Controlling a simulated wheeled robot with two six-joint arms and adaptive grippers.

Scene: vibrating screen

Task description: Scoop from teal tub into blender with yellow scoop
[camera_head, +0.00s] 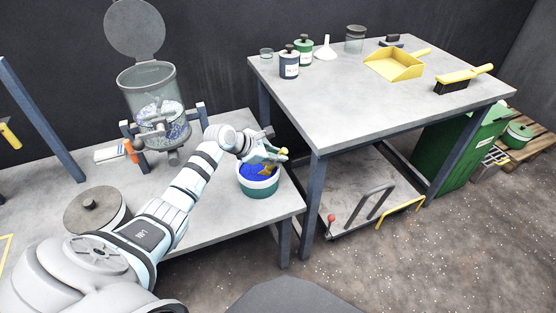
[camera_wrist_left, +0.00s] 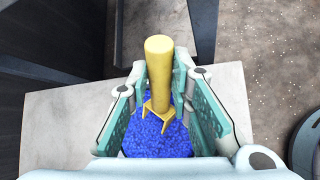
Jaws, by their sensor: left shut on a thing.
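The teal tub (camera_head: 259,188) with a pale rim stands near the right end of the low bench and holds blue granules (camera_wrist_left: 157,137). My left gripper (camera_head: 272,156) is over the tub, shut on the yellow scoop (camera_head: 284,152). In the left wrist view the scoop's handle (camera_wrist_left: 159,70) lies between the two teal fingers, and its lower end is over or in the blue granules; I cannot tell how deep. The blender (camera_head: 150,92) is a clear vessel on a stand at the back of the bench, its round lid raised, with pale and blue bits inside. My right gripper is not in view.
A lidded grey pot (camera_head: 97,209) sits on the low bench (camera_head: 222,217) at the left. An orange-handled brush (camera_head: 130,151) lies beside the blender stand. The higher table (camera_head: 350,110) at the right holds jars, a white funnel (camera_head: 325,48), a yellow dustpan (camera_head: 395,64) and a brush (camera_head: 462,79).

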